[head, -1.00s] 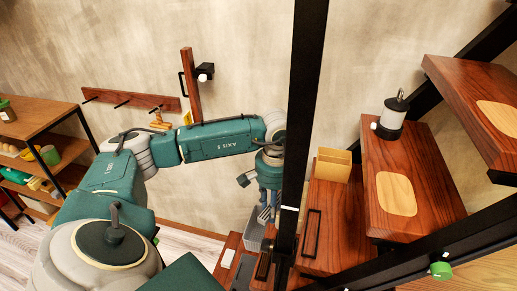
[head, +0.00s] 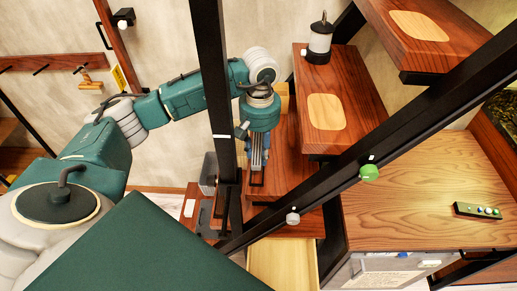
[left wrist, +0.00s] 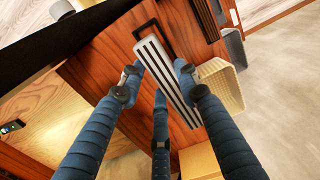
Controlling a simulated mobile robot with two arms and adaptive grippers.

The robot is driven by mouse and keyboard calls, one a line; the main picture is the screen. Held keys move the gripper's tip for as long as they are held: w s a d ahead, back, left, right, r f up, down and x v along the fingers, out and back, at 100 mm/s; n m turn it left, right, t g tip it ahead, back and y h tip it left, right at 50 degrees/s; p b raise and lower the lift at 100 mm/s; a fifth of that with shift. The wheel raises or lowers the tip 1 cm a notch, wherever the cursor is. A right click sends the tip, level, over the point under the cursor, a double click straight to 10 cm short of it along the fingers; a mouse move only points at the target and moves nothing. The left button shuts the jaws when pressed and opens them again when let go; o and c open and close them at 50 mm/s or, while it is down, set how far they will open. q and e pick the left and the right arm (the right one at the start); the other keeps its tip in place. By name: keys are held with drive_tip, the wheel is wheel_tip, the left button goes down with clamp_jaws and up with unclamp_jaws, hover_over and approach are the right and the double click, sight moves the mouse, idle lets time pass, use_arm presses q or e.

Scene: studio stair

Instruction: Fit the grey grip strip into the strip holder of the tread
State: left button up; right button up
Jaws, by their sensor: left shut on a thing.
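The grey grip strip (left wrist: 168,80), pale with dark grooves, lies between the blue fingers of my left gripper (left wrist: 160,85) in the left wrist view. My left gripper also shows in the head view (head: 257,160), pointing down over a reddish wooden tread (head: 288,190). It is shut on the strip. The black rectangular strip holder (left wrist: 147,27) shows on the tread just beyond the strip's far end. The strip covers part of it; I cannot tell whether they touch. My right gripper is not in view.
A beige basket (left wrist: 221,85) and a yellow box (left wrist: 200,162) lie near the strip. A lantern (head: 319,42) stands on a higher tread.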

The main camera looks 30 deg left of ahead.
use_arm(q)
drive_tip(key=shift+s+d+f+b, duration=0.1)
drive_tip(key=shift+f+b, duration=0.05)
drive_tip(key=shift+f, duration=0.25)
drive_tip(key=shift+s+d+f+b, duration=0.1)
drive_tip(key=shift+f+b, duration=0.05)
drive_tip(key=shift+f, duration=0.2)
drive_tip(key=shift+w+a+f+b, duration=0.15)
drive_tip(key=shift+f+b, duration=0.15)
drive_tip(key=shift+f, duration=0.55)
drive_tip(key=shift+f+b, duration=0.9)
drive_tip(key=shift+b, duration=0.05)
drive_tip(key=o, duration=1.2)
drive_tip(key=shift+r, duration=0.35)
wheel_tip(320, 180, up, 11)
drive_tip(key=shift+r, duration=0.2)
